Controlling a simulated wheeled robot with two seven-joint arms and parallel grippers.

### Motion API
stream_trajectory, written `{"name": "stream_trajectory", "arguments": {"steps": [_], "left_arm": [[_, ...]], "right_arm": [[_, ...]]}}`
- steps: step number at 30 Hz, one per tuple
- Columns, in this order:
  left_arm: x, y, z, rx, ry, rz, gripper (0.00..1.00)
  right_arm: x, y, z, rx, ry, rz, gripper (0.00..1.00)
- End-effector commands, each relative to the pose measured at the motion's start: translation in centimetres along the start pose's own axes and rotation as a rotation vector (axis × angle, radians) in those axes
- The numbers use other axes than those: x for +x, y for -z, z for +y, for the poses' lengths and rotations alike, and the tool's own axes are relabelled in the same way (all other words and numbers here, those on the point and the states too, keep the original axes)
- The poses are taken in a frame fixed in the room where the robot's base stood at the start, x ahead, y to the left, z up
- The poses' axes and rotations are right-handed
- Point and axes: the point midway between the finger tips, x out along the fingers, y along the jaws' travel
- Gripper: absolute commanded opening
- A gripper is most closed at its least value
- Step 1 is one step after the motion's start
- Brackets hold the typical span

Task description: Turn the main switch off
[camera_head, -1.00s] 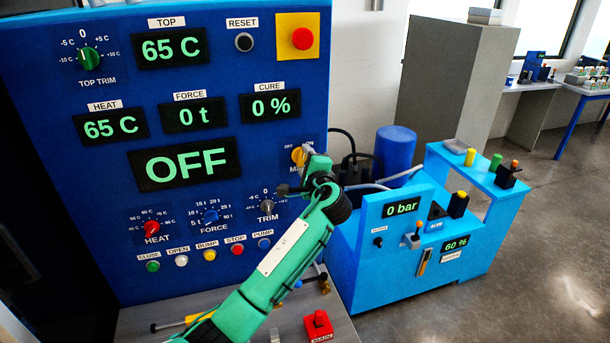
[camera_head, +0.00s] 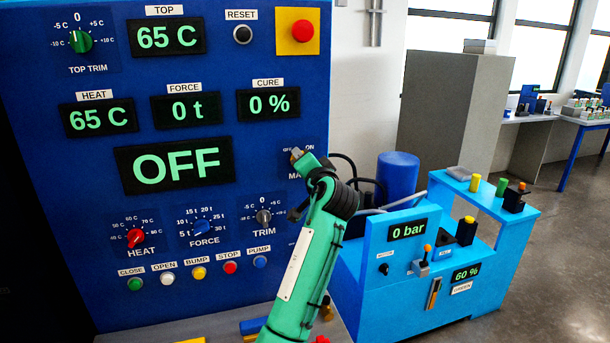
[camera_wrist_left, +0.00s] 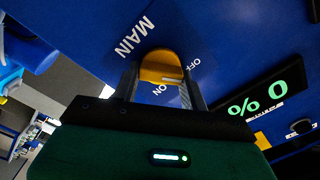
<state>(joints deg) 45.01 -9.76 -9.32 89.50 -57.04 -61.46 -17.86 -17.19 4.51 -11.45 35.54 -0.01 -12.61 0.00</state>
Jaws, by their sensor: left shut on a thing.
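The main switch shows in the left wrist view as a yellow knob (camera_wrist_left: 160,68) on the blue panel, with MAIN, OFF and ON lettering around it. My left gripper (camera_wrist_left: 160,82) has one finger on each side of the knob and is shut on it. In the head view this gripper (camera_head: 299,157) is at the panel's right side and hides most of the knob. I cannot tell exactly where the knob points. The large display (camera_head: 175,163) reads OFF. My right gripper is in neither view.
Other knobs, such as the grey TRIM knob (camera_head: 263,216), and a row of push buttons lie left of my arm. A red emergency button (camera_head: 302,31) is above. A light blue pump unit (camera_head: 400,262) and hoses stand close on the right.

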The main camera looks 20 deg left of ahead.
Motion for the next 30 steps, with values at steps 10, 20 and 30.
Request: {"name": "stream_trajectory", "arguments": {"steps": [10, 20, 30], "left_arm": [[0.0, -0.2, 0.3, -0.143, -0.004, -0.004, 0.21], [0.0, -0.1, 0.2, -0.171, -0.004, -0.004, 0.21], [0.0, -0.1, 0.1, -0.17, -0.004, -0.004, 0.63]], "right_arm": [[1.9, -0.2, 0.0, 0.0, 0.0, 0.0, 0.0], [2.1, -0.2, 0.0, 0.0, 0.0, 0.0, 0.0], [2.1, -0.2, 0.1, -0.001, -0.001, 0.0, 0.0]]}}
